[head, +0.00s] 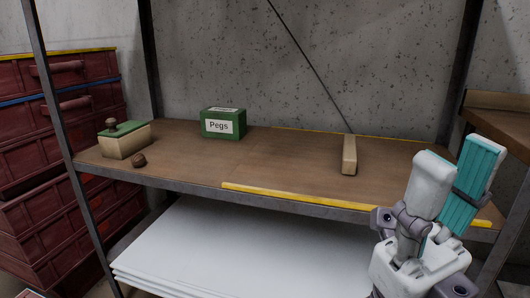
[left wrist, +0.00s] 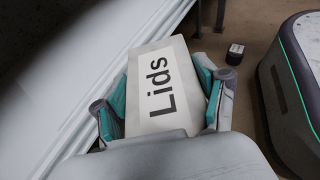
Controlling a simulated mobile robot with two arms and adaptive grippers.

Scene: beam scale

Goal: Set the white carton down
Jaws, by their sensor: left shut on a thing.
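The white carton (left wrist: 150,58), labelled "Lids", is in the left wrist view, between the teal pads of my left gripper (left wrist: 164,82). The gripper is shut on it, and the carton lies tilted in the picture. Its underside is hidden. Neither the carton nor my left gripper shows in the head view. My right gripper (head: 460,162) is at the lower right of the head view, in front of the shelf's right end. Its fingers point up, apart, with nothing seen between them.
The brown shelf (head: 270,165) bears a green "Pegs" box (head: 222,124), a beige box with green top (head: 125,140), a brown knob (head: 139,161) and a wooden block (head: 349,155). Bare board lies between. White sheets (head: 230,250) lie below; red crates (head: 70,110) stand left.

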